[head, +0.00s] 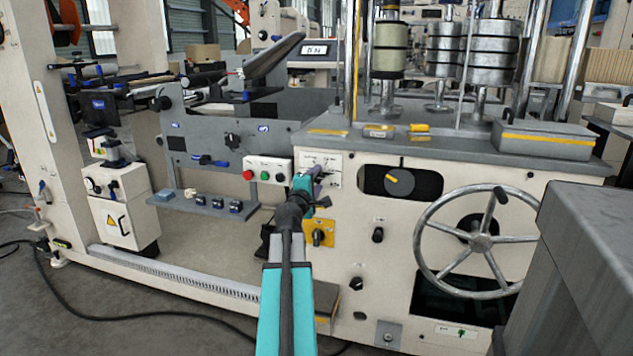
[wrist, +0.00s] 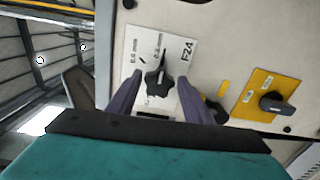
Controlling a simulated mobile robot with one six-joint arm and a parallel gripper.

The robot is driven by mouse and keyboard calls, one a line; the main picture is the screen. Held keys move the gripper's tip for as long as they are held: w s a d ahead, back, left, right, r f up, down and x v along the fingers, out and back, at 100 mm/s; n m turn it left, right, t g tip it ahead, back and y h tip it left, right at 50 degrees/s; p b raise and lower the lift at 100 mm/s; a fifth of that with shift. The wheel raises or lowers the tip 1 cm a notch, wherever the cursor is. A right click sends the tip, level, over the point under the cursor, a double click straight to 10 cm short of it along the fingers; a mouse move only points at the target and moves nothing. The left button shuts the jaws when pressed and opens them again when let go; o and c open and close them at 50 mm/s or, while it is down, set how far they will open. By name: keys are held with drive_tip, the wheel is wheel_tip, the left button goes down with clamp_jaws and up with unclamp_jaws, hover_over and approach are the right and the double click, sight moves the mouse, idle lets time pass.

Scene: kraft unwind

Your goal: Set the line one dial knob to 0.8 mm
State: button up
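A black star-shaped dial knob (wrist: 158,82) sits on a white plate (wrist: 184,42) in the wrist view. The plate has tilted marks that seem to read 0.6 mm and 0.8 mm. The knob's narrow tip points up the picture, roughly toward the 0.8 mm mark; its exact setting is hard to tell. My gripper (wrist: 160,94) has its two purple fingers apart, one on each side of the knob; I cannot tell whether they touch it. In the head view my gripper (head: 309,187) is at the white plate (head: 332,160) and hides the knob.
A yellow plate (wrist: 246,105) with a black rotary knob (wrist: 277,103) is to the right in the wrist view. In the head view, a red and green button box (head: 267,163) stands left of my gripper. A large handwheel (head: 480,242) and grey block (head: 590,270) are to the right.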

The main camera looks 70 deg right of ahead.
drive_tip(key=shift+o, duration=0.9)
drive_tip(key=shift+a, duration=0.15)
drive_tip(key=a+b, duration=0.2)
drive_tip(key=a, duration=0.6)
drive_tip(key=shift+s, duration=0.25)
drive_tip(key=a+b, duration=0.1)
drive_tip(key=b, duration=0.3)
drive_tip(key=shift+s, duration=0.1)
drive_tip(key=a+b, duration=0.1)
drive_tip(key=b, duration=0.6)
drive_tip(key=shift+a+f, duration=0.1)
drive_tip(key=shift+a, duration=0.2)
drive_tip(key=shift+a+b, duration=1.25)
drive_tip(key=shift+a, duration=0.2)
drive_tip(key=shift+r, duration=0.2)
